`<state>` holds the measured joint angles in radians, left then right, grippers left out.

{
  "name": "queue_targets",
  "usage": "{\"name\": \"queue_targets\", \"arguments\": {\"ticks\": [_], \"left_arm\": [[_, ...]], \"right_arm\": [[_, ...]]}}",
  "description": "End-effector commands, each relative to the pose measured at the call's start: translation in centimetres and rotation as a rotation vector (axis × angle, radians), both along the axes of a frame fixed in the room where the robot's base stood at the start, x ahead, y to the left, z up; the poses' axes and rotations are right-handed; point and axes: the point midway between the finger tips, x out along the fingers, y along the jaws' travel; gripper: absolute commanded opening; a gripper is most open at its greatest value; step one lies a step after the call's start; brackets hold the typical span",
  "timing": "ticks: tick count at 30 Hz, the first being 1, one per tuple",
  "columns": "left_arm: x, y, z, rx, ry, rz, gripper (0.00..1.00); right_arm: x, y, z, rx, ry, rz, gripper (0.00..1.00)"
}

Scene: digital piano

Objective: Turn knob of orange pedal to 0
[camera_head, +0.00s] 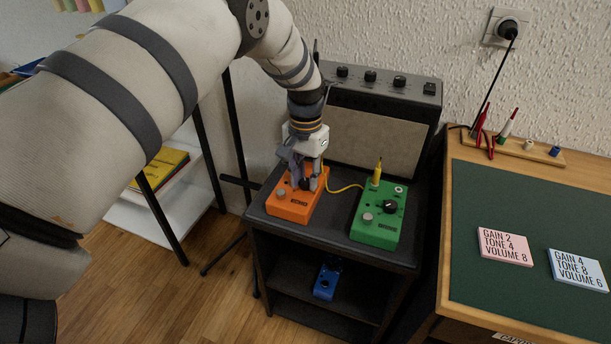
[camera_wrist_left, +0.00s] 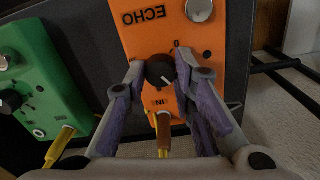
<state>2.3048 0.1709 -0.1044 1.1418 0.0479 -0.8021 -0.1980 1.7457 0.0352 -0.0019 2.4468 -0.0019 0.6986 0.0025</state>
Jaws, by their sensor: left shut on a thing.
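The orange pedal (camera_head: 292,208), marked ECHO, sits on top of a dark stand. It also shows in the left wrist view (camera_wrist_left: 155,40). Its black knob (camera_wrist_left: 160,69) has a pale pointer mark toward the lower right of that view; the small marks around it are too small to read surely. My left gripper (camera_head: 306,182) comes down from above, shut on the knob with one finger on each side. The fingers hide part of the knob in the head view. My right gripper is not in view.
A green pedal (camera_head: 377,217) with a knob stands close on the right, a yellow plug and cable (camera_head: 343,188) between them. An amplifier (camera_head: 374,122) stands behind. A blue pedal (camera_head: 326,282) is on the shelf below. A desk with a green mat (camera_head: 490,205) is at right.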

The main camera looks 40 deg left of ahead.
Motion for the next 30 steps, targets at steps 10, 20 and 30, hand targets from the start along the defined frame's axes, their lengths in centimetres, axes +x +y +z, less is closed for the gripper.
{"name": "queue_targets", "arguments": {"ticks": [10,20,30], "left_arm": [[0.0,0.05,-0.04,0.002,0.0,0.327,0.0],[-0.04,0.04,-0.08,0.002,0.001,0.64,0.0],[-0.09,0.07,-0.13,0.002,0.002,0.963,0.0]], "right_arm": [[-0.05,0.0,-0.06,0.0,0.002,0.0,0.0],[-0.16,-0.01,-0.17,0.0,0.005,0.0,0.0],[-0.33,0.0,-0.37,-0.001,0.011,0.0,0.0]]}}
